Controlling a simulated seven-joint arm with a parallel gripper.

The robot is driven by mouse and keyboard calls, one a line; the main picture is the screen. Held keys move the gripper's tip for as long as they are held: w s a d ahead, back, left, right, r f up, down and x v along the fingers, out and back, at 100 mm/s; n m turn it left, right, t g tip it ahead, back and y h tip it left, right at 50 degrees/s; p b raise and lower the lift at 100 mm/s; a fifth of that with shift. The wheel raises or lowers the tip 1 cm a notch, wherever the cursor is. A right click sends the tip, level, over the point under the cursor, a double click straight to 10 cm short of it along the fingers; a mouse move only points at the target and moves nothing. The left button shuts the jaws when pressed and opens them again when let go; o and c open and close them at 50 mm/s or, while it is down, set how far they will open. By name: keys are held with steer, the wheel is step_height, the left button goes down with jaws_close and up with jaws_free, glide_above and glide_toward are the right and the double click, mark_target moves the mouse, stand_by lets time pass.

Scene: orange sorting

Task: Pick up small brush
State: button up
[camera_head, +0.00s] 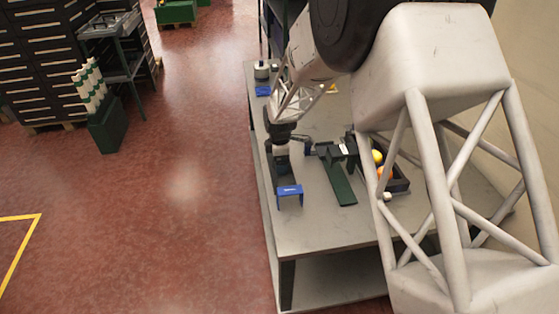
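I cannot pick out a small brush with certainty. My gripper (281,160) is over the near left part of the grey table (320,229). It points down and is small and dark in the head view, so I cannot tell whether its fingers are open or shut. A blue bracket-like object (290,190) with light lettering is on the table just in front of my gripper. I cannot tell whether the two touch. My arm hides much of the table's right side.
A dark green fixture (341,184) stands right of my gripper. A dark tray (402,185) holds orange and yellow round fruit, partly hidden. A grey round item (262,73) and a blue item (263,91) are at the table's far end. The near table surface is clear.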

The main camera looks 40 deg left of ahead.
steer(key=shift+r, duration=5.05)
steer(key=shift+w, duration=0.1)
steer(key=w+d+m, duration=0.2)
steer(key=w+d, duration=0.5)
steer(key=w, duration=0.1)
steer(key=w+d+r+m, duration=0.1)
steer(key=w+d, duration=0.6)
steer(key=w, duration=0.2)
steer(key=w+d+r+m, duration=0.1)
steer(key=w+d+m, duration=0.1)
steer(key=w+d, duration=0.5)
steer(key=shift+w+d+r+m, duration=0.15)
steer(key=shift+w+d, duration=0.05)
steer(key=shift+w, duration=0.2)
steer(key=shift+w+d+r+m, duration=0.1)
steer(key=shift+w+d+m, duration=0.05)
steer(key=shift+w, duration=0.2)
steer(key=shift+f, duration=0.2)
steer(key=shift+f, duration=2.75)
steer(key=shift+f, duration=0.6)
